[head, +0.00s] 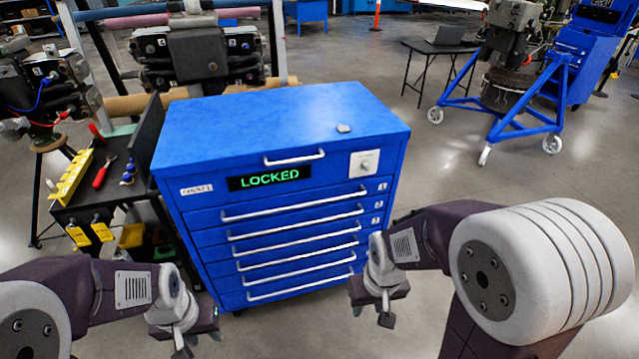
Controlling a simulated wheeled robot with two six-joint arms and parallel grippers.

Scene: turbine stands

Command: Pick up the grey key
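A small grey key (344,128) lies on the top of the blue tool cabinet (260,112), near its front edge and right of the middle. My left gripper (199,343) is low at the left front of the cabinet, with its fingers apart and nothing seen between them. My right gripper (372,315) is low by the cabinet's right front edge, also with fingers apart and empty. Both grippers are well below the key and away from it.
The cabinet front has a green "LOCKED" display (269,178), a grey lock plate (364,163) and several drawers with bar handles. A black tool cart (112,190) stands at left. A blue wheeled stand (500,110) is at back right. The cabinet top is otherwise clear.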

